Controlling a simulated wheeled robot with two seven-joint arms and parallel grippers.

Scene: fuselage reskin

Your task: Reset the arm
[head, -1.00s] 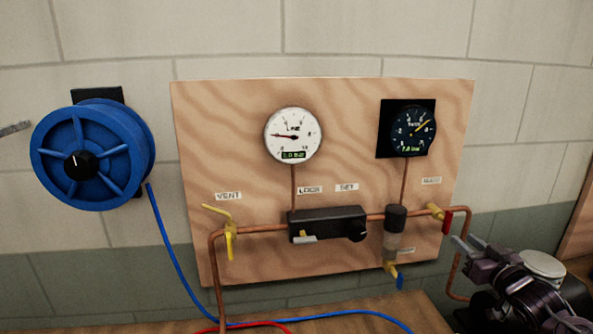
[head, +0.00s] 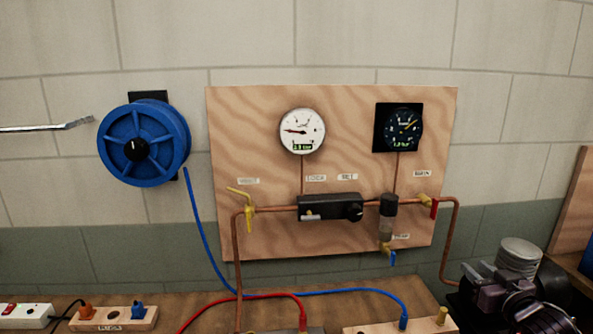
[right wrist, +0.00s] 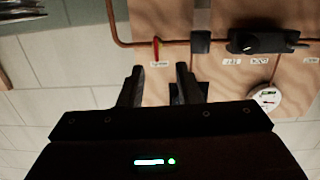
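My right gripper (head: 480,274) is at the lower right in the head view, just right of the copper pipe and in front of the wall. In the right wrist view its two dark fingers (right wrist: 158,85) stand apart with nothing between them. Beyond them, the plywood panel shows upside down, with the red-handled valve (right wrist: 156,50) and the black regulator (right wrist: 265,40). My left gripper is not in view.
The plywood panel (head: 230,110) carries a white gauge (head: 302,131), a dark gauge (head: 404,128), valves and copper pipe. A blue hose reel (head: 143,145) hangs left, near a thin grey rod (head: 45,127). Hoses, sockets and a power strip (head: 22,316) lie on the bench.

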